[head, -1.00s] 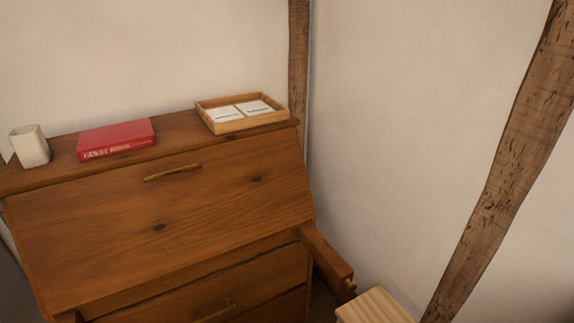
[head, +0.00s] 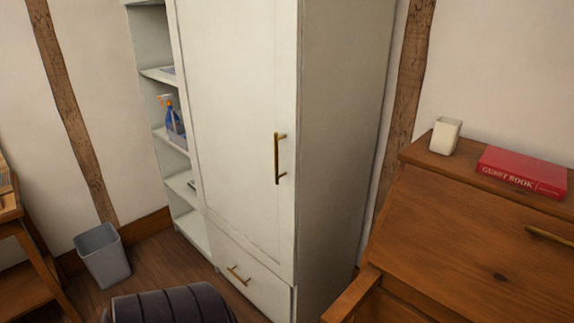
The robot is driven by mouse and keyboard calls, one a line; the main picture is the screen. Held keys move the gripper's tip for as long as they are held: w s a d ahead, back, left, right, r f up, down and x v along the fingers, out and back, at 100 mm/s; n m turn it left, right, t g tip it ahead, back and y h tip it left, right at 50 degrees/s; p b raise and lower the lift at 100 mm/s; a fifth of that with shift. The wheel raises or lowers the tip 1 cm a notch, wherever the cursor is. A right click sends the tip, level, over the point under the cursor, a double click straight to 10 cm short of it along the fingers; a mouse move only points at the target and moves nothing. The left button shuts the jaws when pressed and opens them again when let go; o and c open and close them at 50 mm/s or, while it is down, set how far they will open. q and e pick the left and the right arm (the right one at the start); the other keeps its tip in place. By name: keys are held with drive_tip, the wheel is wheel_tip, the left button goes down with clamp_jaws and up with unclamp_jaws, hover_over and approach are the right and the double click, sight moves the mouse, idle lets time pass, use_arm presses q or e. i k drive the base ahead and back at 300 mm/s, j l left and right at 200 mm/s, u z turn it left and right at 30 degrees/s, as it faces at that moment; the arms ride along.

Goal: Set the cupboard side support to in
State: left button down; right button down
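A wooden bureau (head: 470,250) with a closed sloping front stands at the right of the head view, cut off by the right and bottom edges. At its lower left a wooden bar (head: 352,292), which looks like a side support, juts forward from the front. Its near end is cut off by the bottom edge. A tall white cupboard (head: 240,120) stands in the middle, left of the bureau. Its door with a brass handle (head: 279,158) and its lower drawer (head: 245,275) are shut. Neither gripper is in view.
A white cup (head: 445,136) and a red guest book (head: 522,171) are on the bureau top. Open shelves hold a spray bottle (head: 172,115). A grey bin (head: 102,255) stands on the floor. A dark ribbed thing (head: 170,306) is at the bottom edge. Wooden furniture is at left.

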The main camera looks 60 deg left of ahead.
sight(344, 307)
drive_tip(key=u, duration=1.5)
